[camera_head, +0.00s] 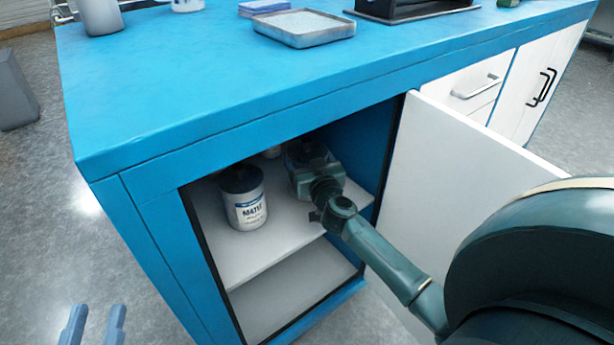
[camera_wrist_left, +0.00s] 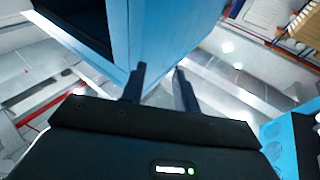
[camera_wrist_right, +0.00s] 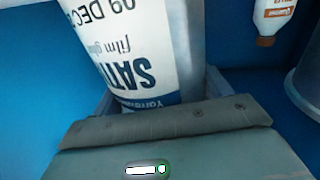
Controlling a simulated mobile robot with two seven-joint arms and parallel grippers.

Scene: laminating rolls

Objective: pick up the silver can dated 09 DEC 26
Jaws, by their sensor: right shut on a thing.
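In the right wrist view a silver can (camera_wrist_right: 130,45) with a white and blue label fills the space between my fingers. Its label reads "film glue" and "09 DEC"; the year is out of view. My right gripper (camera_wrist_right: 160,92) is shut on this can. In the head view my right gripper (camera_head: 308,170) is inside the open cabinet, above the upper shelf, and hides most of what it holds. My left gripper (camera_head: 95,325) is open and empty, outside the cabinet at lower left; its fingers (camera_wrist_left: 160,80) stand apart in the left wrist view.
A can marked M471F (camera_head: 246,208) stands on the shelf (camera_head: 255,255) left of my right gripper. A capped bottle (camera_wrist_right: 273,15) and a grey cylinder (camera_wrist_right: 308,80) show in the right wrist view. The open door (camera_head: 460,170) stands right of my right arm. The countertop (camera_head: 200,75) lies above.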

